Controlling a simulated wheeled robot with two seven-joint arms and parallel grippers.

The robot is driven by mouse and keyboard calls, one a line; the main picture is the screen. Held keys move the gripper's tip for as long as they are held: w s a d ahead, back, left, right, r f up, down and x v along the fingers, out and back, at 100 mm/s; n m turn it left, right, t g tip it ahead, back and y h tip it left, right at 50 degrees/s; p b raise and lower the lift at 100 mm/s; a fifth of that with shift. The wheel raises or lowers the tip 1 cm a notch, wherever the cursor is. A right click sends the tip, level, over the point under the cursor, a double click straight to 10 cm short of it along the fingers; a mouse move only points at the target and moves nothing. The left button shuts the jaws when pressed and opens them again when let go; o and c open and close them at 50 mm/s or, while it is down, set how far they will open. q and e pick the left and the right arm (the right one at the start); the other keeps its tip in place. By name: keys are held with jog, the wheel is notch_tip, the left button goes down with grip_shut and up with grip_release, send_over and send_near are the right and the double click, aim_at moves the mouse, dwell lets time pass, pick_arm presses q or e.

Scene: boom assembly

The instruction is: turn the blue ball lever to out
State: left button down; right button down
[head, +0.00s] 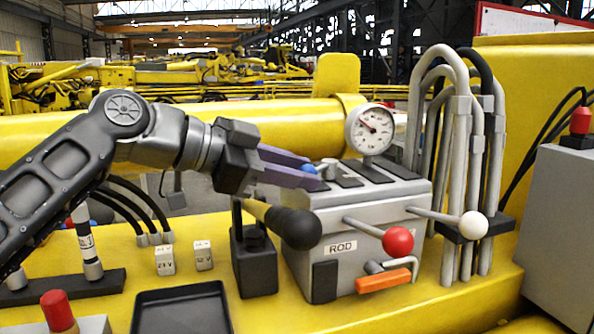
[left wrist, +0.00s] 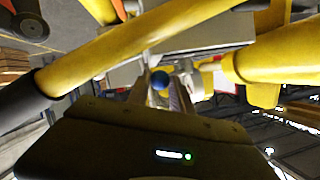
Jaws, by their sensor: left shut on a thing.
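The blue ball (head: 309,169) of the lever shows at the tips of my left gripper (head: 305,172), at the left rear edge of the grey valve box (head: 410,196). My left gripper is shut on the blue ball. In the left wrist view the blue ball (left wrist: 160,80) sits between the fingers of my left gripper (left wrist: 158,88). The lever's rod is hidden behind the fingers and the box. No out mark can be read. My right gripper is not in view.
A black-knobbed yellow handle (head: 283,220) stands just below my left gripper. A red ball lever (head: 398,241), a white ball lever (head: 473,225) and an orange handle (head: 383,280) stick out of the box front. A pressure gauge (head: 369,129) and grey hoses (head: 458,110) stand behind. A black tray (head: 180,308) lies at the front.

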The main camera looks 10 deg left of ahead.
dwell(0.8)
pick_arm(q)
jog(key=d+n+t+y+b, duration=0.1)
jog(key=b, duration=0.2)
jog(key=shift+s+d, duration=0.2)
jog(key=c, duration=1.1)
grip_release()
jog(key=shift+d, duration=0.1)
jog(key=shift+c, duration=0.2)
